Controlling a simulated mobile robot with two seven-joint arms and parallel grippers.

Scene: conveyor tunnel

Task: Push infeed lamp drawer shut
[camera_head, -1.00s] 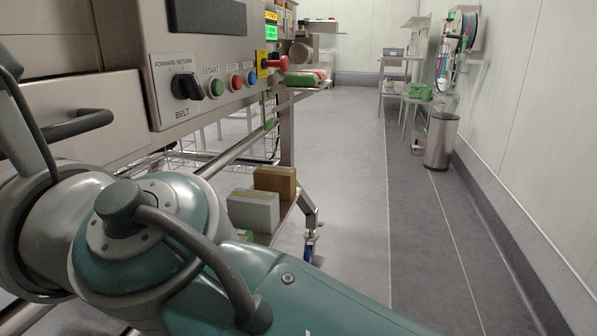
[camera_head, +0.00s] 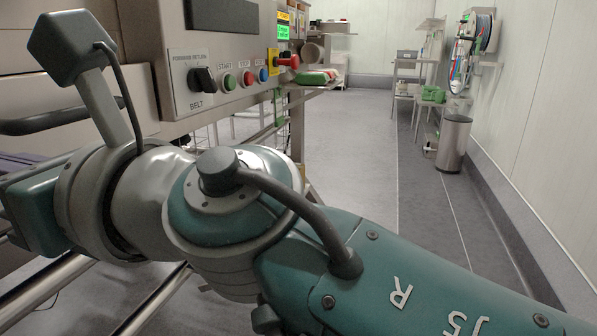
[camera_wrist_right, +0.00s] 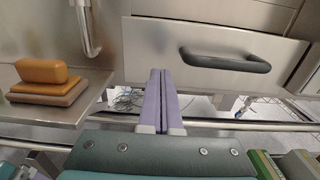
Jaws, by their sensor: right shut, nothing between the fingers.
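The steel drawer front (camera_wrist_right: 190,35) with its dark bar handle (camera_wrist_right: 225,62) faces my right gripper in the right wrist view. In the head view the same handle (camera_head: 62,118) shows at the left edge, partly behind my right arm. I cannot tell how far out the drawer stands. My right gripper (camera_wrist_right: 161,74) is shut and empty. Its purple fingers point at the lower part of the drawer front, left of the handle; I cannot tell whether they touch it. My left gripper is not in view.
A control panel (camera_head: 222,55) with a black knob, buttons and a red emergency stop (camera_head: 289,62) is right of the drawer. In the right wrist view, orange blocks (camera_wrist_right: 42,72) lie on a steel shelf (camera_wrist_right: 60,112). Rails run below the drawer. Open floor (camera_head: 350,140) lies to the right.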

